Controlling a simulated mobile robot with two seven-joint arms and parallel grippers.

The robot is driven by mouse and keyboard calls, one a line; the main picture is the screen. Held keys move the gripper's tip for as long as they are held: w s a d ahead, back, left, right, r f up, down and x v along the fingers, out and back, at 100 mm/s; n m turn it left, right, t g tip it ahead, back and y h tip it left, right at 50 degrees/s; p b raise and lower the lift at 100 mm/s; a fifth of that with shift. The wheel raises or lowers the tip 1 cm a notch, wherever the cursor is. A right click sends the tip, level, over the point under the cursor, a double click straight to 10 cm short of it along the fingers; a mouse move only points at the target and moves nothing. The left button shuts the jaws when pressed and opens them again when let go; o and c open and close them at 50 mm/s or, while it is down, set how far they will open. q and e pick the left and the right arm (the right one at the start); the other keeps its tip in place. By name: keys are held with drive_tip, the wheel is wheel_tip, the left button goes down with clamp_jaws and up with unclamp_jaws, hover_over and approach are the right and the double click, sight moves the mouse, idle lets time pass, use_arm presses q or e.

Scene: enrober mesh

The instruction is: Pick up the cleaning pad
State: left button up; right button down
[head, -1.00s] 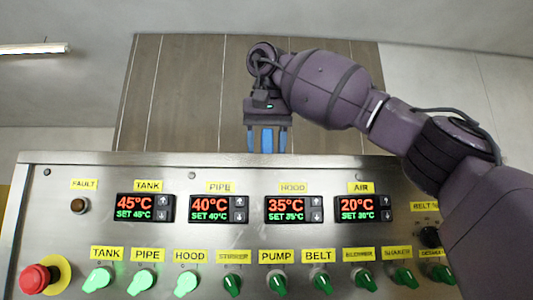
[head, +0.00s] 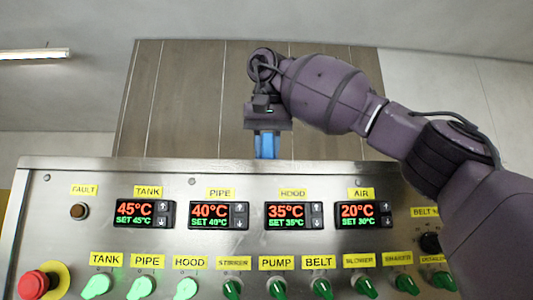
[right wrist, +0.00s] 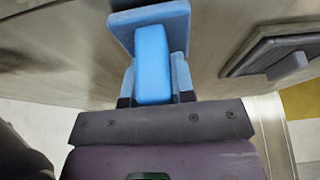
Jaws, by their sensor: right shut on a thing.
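The cleaning pad (right wrist: 153,62) shows in the right wrist view as a bright blue block with a wider, flat blue plate at its far end. My right gripper (right wrist: 155,85) is shut on the block, with a blue-grey finger on either side of it. In the head view my right gripper (head: 266,147) points down behind the top edge of the control panel. The panel hides what lies below its fingers there. I cannot tell whether the pad touches the surface beneath it. My left gripper is not in view.
The steel control panel (head: 235,172) with displays and green knobs stands in front of the right gripper. A red stop button (head: 34,284) is at its lower left. In the wrist view a dark flat rectangular piece (right wrist: 275,50) lies right of the pad.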

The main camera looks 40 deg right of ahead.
wheel_tip(320, 180, up, 7)
drive_tip(key=shift+s+a+r, duration=0.1)
drive_tip(key=shift+r, duration=0.1)
drive_tip(key=shift+w+d+r, duration=0.2)
drive_tip(key=shift+w+r, duration=0.15)
drive_tip(key=shift+v, duration=0.8)
drive_tip(key=shift+s, duration=0.1)
drive_tip(key=c, duration=1.7)
unclamp_jaws()
drive_tip(key=shift+c, duration=0.5)
drive_tip(key=shift+f, duration=0.1)
